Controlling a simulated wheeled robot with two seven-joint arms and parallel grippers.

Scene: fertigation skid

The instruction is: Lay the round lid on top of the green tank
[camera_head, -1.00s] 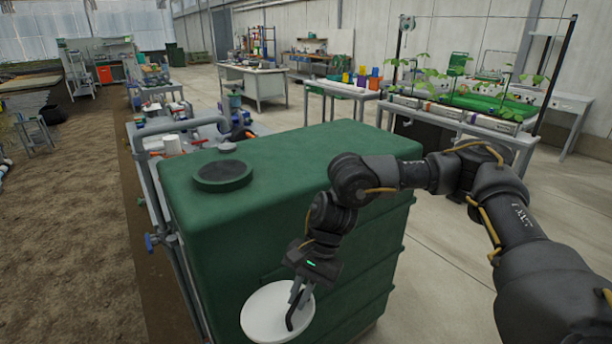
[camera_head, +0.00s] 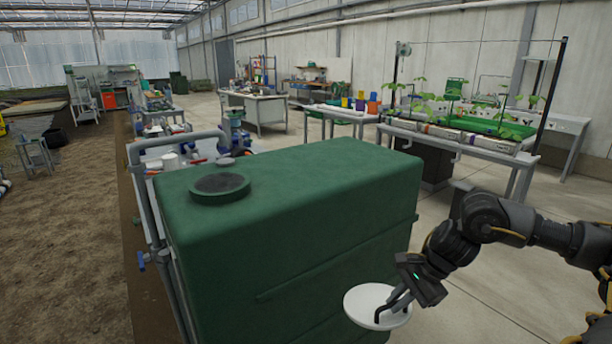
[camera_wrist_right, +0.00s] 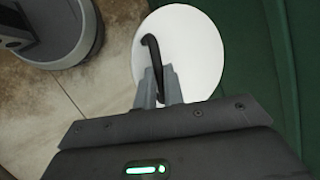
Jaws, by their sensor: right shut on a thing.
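The green tank (camera_head: 290,215) is a large box with a flat top, in the middle of the head view. A raised round dark opening or cap (camera_head: 220,185) sits at the left of its top. The round white lid (camera_head: 362,301) is in front of the tank's right side, below its top. My right gripper (camera_head: 388,307) is shut on the lid's dark curved handle. In the right wrist view the lid (camera_wrist_right: 200,50) lies beyond the fingers (camera_wrist_right: 158,90), beside the green tank wall (camera_wrist_right: 258,60). My left gripper is not in view.
Grey pipes and a frame (camera_head: 140,190) run along the tank's left side. A bench with plants (camera_head: 460,135) stands behind at the right. A desk (camera_head: 257,105) stands farther back. The tank's top is clear apart from the round part. Open concrete floor lies to the right.

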